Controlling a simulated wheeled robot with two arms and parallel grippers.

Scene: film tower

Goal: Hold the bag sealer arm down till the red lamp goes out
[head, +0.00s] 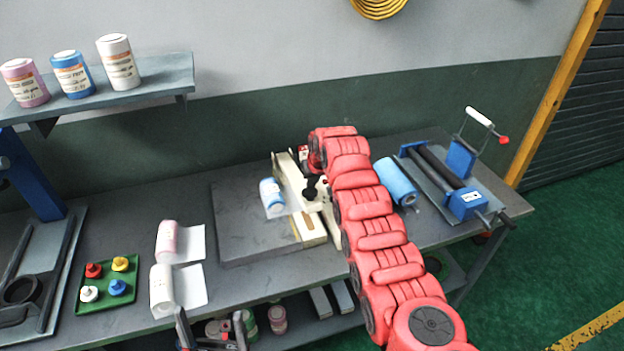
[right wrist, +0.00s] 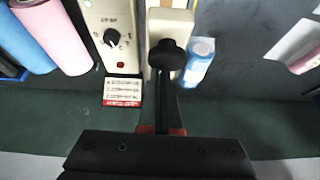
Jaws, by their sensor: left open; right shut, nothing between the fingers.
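The cream bag sealer (head: 308,229) stands on a dark grey board in mid bench. Its black knob (head: 311,188) is on the sealer arm; in the right wrist view the knob (right wrist: 166,55) sits just beyond my right gripper (right wrist: 165,82). That gripper is shut and empty, its slim dark fingers lined up with the knob; I cannot tell whether they touch it. The right wrist view also shows the sealer's panel with a dial (right wrist: 113,38). I cannot make out whether a red lamp is lit. My left gripper (head: 211,336) is open at the bench's front edge.
A white-and-blue roll (head: 271,196) lies beside the sealer. A blue roll (head: 396,182) and a blue roller device (head: 466,203) stand to the right. Pink and white rolls, a green tray (head: 108,284) with coloured knobs, and a shelf of cans (head: 121,62) are left.

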